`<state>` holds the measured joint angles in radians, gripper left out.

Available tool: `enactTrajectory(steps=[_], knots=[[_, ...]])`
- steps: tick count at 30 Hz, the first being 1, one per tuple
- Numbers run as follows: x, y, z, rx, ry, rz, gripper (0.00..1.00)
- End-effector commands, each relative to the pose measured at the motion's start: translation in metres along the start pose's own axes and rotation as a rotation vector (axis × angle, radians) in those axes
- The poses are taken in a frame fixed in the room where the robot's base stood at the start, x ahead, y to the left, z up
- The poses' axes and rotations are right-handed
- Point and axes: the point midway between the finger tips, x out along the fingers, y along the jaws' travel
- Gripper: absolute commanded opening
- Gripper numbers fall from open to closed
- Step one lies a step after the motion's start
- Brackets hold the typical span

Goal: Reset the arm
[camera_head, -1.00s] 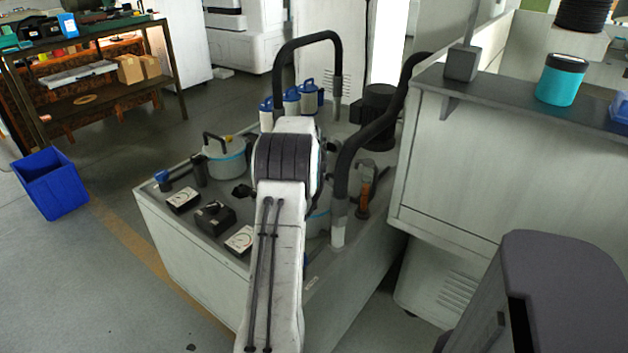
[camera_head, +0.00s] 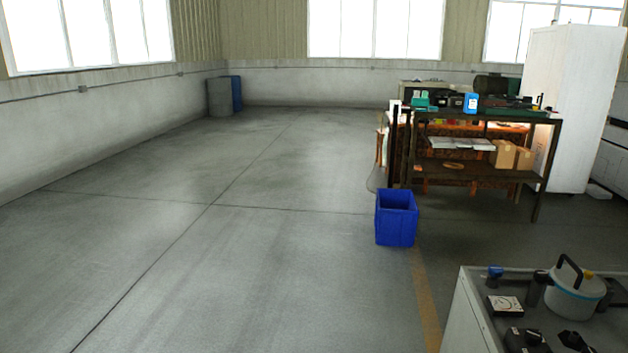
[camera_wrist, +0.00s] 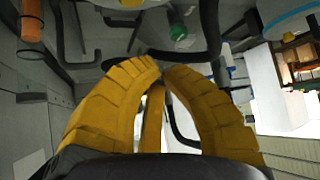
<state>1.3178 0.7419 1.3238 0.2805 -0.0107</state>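My gripper (camera_wrist: 162,72) shows in the wrist view with its yellow ribbed fingers curved together. The tips meet or nearly meet, and I see nothing held between them. It is over the equipment unit, with black hoses (camera_wrist: 205,50) and a green-capped part (camera_wrist: 180,36) beyond the fingertips. My arm does not show in the head view now.
In the head view, the equipment unit (camera_head: 462,318) with a lidded pot (camera_head: 577,292) stands at lower right. A blue bin (camera_head: 396,220) stands before a workbench (camera_head: 480,180). A white cabinet (camera_head: 570,110) is behind. The floor (camera_head: 230,240) at left and centre is clear.

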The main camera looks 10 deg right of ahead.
Motion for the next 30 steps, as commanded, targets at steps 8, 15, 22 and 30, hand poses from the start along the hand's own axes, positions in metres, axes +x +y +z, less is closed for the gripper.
enactTrajectory(steps=[8,15,22,30], knots=[[-0.062,-0.105,0.018,-0.123,-0.062,-0.118,0.0],[-0.165,-0.215,0.078,-0.309,-0.161,-0.268,0.0],[-0.277,-0.274,0.166,-0.52,-0.26,-0.405,0.0],[-0.4,-0.267,0.289,-0.814,-0.372,-0.548,0.0]])
